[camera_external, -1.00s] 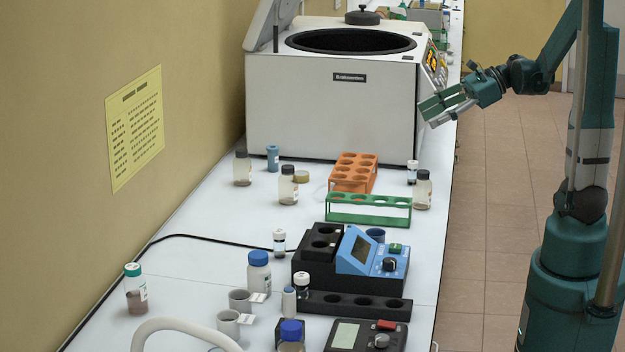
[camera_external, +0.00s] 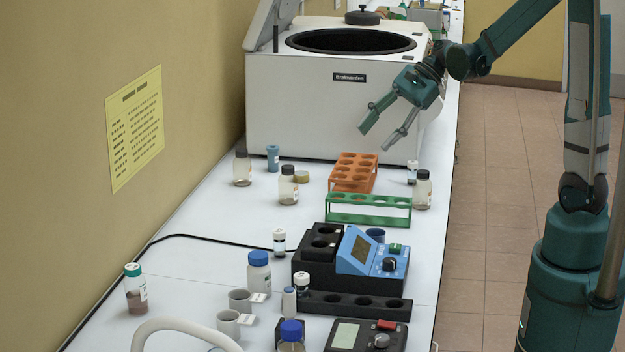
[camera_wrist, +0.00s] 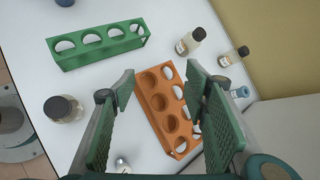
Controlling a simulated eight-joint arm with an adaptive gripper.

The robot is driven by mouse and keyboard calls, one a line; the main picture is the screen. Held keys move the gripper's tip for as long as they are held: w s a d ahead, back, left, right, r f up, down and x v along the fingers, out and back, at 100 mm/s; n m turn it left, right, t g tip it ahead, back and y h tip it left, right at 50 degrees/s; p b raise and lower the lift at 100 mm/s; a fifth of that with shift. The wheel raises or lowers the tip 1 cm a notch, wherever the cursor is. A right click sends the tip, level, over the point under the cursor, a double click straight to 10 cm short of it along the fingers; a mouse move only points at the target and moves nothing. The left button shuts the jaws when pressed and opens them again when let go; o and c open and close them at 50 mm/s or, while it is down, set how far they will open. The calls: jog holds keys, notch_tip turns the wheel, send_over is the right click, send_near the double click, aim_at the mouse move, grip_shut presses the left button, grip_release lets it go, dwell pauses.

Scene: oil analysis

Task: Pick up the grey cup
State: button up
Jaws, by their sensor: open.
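Two grey cups with white tags stand near the front of the bench in the external view, one grey cup (camera_external: 239,301) just behind the other grey cup (camera_external: 228,324). Neither shows in the wrist view. My gripper (camera_external: 375,139) is open and empty, pointing down in front of the large white machine, well behind the cups and to their right. In the wrist view my gripper (camera_wrist: 160,72) has its fingers spread above the orange rack.
The orange rack (camera_external: 346,182) and green rack (camera_external: 368,211) stand below and in front of my gripper. Several small bottles surround them. The bench's left middle is mostly clear.

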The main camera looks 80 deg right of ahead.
jog(key=w+a+n+g+h+p, duration=0.1)
jog(key=w+a+n, duration=0.4)
jog(key=a, duration=0.5)
jog(key=w+a+n+g+p, duration=0.15)
jog(key=w+a+n, duration=0.35)
jog(key=a, duration=0.5)
jog(key=w+a+n+g+h+p, duration=0.15)
jog(key=w+a+n, duration=0.35)
jog(key=a, duration=0.5)
jog(key=w+a+r+n+p, duration=0.1)
jog(key=w+a+n, duration=0.15)
jog(key=a, duration=0.55)
jog(key=w+a+n, duration=0.1)
jog(key=a+n, duration=0.2)
jog(key=a, duration=0.6)
jog(key=n+h+p, duration=0.1)
jog(key=n+p, duration=0.1)
jog(key=n, duration=0.5)
send_over(249, 293)
jog(key=s, duration=0.1)
jog(key=shift+m+t, duration=0.25)
jog(key=shift+t, duration=0.15)
notch_tip(249, 293, down, 7)
jog(key=shift+s, duration=0.1)
jog(key=shift+f, duration=0.55)
jog(key=shift+b, duration=0.3)
jog(key=shift+b+x, duration=0.5)
jog(key=shift+x, duration=0.8)
